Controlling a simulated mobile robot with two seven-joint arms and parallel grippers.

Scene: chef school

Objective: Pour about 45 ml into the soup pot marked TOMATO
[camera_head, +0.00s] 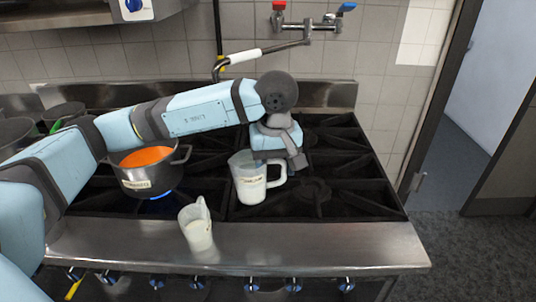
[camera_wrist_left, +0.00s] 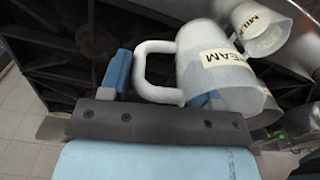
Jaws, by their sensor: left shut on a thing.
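The soup pot (camera_head: 146,178) holds orange soup (camera_head: 147,156) and stands on the stove at left, with a small label on its front that is hard to read. A translucent jug (camera_head: 247,190) with pale liquid is upright over the stove, right of the pot. My left gripper (camera_head: 284,163) is shut on the jug's handle, also seen in the left wrist view (camera_wrist_left: 140,70). I cannot tell whether the jug touches the grate. My right gripper is not in view.
A second jug (camera_head: 197,232), marked MILK in the left wrist view (camera_wrist_left: 258,28), stands on the steel front ledge (camera_head: 310,247). A blue flame (camera_head: 160,197) burns under the pot. A faucet (camera_head: 308,28) is on the wall. The right burners (camera_head: 345,190) are clear.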

